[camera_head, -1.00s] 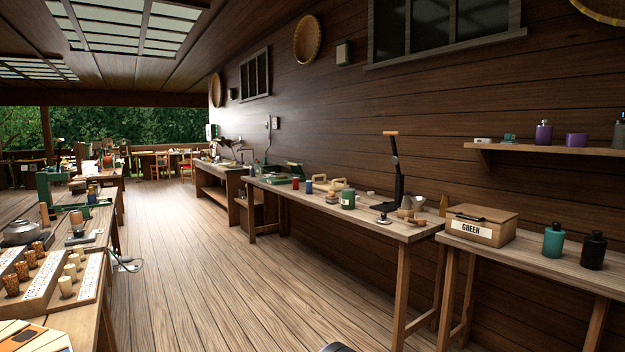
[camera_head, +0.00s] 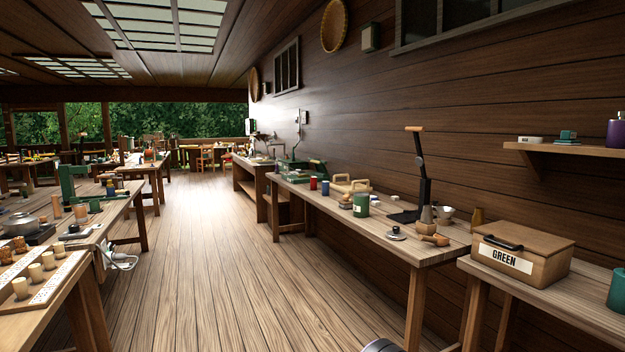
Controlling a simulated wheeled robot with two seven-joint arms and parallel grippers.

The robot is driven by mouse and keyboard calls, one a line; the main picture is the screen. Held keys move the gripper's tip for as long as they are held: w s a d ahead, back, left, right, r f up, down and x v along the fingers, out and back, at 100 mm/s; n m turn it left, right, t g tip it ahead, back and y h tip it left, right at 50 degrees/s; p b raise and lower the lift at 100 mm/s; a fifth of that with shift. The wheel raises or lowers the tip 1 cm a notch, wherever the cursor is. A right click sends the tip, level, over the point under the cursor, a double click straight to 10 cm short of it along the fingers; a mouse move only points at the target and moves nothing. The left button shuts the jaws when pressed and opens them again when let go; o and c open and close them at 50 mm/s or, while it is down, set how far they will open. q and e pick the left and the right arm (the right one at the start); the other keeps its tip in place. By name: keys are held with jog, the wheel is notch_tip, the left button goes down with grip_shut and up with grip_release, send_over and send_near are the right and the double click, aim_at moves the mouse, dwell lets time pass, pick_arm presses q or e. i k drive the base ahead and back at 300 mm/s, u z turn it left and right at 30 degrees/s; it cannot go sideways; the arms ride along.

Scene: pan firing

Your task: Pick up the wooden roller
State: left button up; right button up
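I cannot pick out a wooden roller for certain. A small wooden piece with a handle (camera_head: 435,239) lies near the front end of the right-hand bench (camera_head: 385,232), too small to identify. Upright wooden cylinders (camera_head: 80,212) stand on the left-hand bench (camera_head: 118,212), beside a green press-like device (camera_head: 72,182). Neither of my grippers is in view.
A wide plank floor aisle (camera_head: 210,260) runs clear between the benches. A wooden box marked GREEN (camera_head: 522,252) stands on the near right table.

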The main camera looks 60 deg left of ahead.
aim_at(349, 204)
jog(key=u, duration=1.95)
jog(key=i, duration=3.75)
jog(key=z, duration=0.3)
